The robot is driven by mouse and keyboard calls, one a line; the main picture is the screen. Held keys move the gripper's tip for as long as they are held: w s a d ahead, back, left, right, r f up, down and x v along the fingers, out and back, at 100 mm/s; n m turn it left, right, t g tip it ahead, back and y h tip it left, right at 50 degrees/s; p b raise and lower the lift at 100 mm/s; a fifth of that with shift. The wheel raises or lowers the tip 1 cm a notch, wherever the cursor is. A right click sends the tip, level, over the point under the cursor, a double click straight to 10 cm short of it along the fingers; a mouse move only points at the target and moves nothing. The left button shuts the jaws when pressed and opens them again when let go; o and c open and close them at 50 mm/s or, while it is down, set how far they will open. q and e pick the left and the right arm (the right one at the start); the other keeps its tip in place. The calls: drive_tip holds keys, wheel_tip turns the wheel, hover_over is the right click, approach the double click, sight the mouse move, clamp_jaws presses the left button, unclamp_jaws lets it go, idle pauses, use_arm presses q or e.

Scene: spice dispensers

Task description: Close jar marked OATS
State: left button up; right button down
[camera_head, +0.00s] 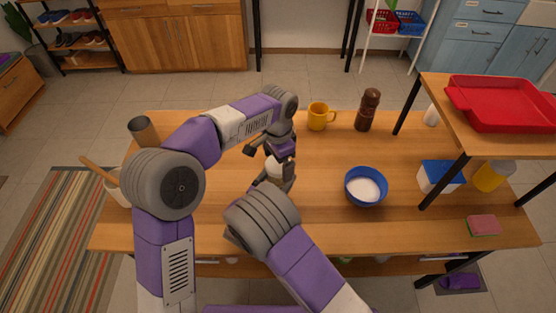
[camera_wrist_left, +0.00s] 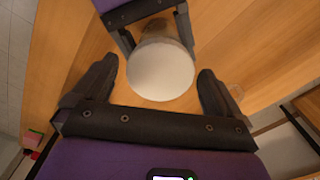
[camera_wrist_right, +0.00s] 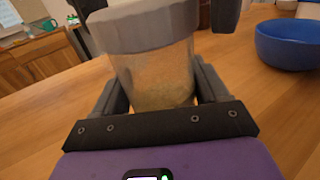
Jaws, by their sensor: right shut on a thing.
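A clear jar (camera_wrist_right: 155,75) with pale grainy contents stands upright in the right wrist view. A pale round lid (camera_wrist_right: 145,25) sits on its top; whether it is fully seated I cannot tell. No label is readable. My right gripper (camera_wrist_right: 160,88) is shut on the jar's body from the side. My left gripper (camera_wrist_left: 156,72) is above the jar, open, its fingers on either side of the lid (camera_wrist_left: 160,70), with small gaps seen. In the head view the lid (camera_head: 274,168) shows below my left gripper (camera_head: 281,158), and the jar body is mostly hidden by my arms.
A blue bowl (camera_head: 366,187) with white contents stands right of the jar. A yellow mug (camera_head: 320,116) and a brown pepper mill (camera_head: 368,110) are behind. A raised shelf with a red tray (camera_head: 503,104) stands at right. A brown cup (camera_head: 143,130) is at left.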

use_arm(q)
drive_tip(key=shift+r, duration=2.25)
drive_tip(key=shift+c, duration=0.3)
drive_tip(key=r+n, duration=0.1)
drive_tip(key=n, duration=0.1)
drive_tip(key=shift+r+n, duration=0.1)
drive_tip(key=shift+n, duration=0.2)
wheel_tip(320, 180, up, 2)
drive_tip(key=n, duration=0.5)
drive_tip(key=shift+r, duration=0.15)
drive_tip(key=shift+f, duration=4.05)
